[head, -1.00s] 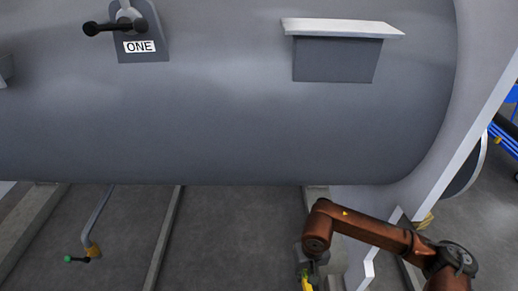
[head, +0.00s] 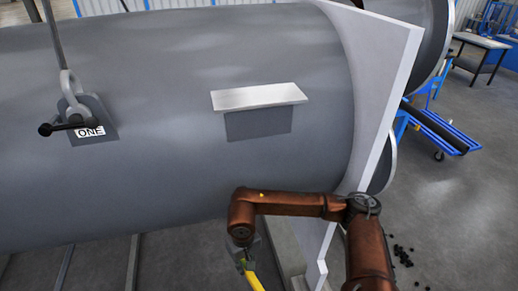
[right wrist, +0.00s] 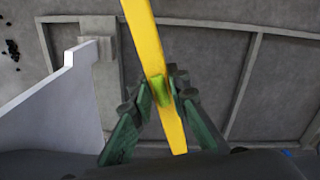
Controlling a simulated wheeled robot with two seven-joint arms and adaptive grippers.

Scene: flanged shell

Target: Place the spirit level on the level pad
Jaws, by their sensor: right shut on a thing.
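The spirit level is a long yellow bar with a green patch in the right wrist view (right wrist: 148,45). My right gripper (right wrist: 160,88) is shut on it near the green patch. In the head view a short part of the yellow spirit level (head: 254,280) shows below my right gripper (head: 246,264), at the bottom edge. The level pad (head: 260,97) is a flat light plate on a grey bracket on the side of the shell. The gripper is below the pad, in front of the shell, apart from the pad. My left gripper is not in view.
The large grey shell (head: 160,170) fills the left and middle, with a pale flange (head: 378,100) at its right end. A lug marked ONE (head: 92,115) carries a shackle and a sling. A blue cart (head: 440,130) and a table (head: 482,42) stand at the right. The pad top is clear.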

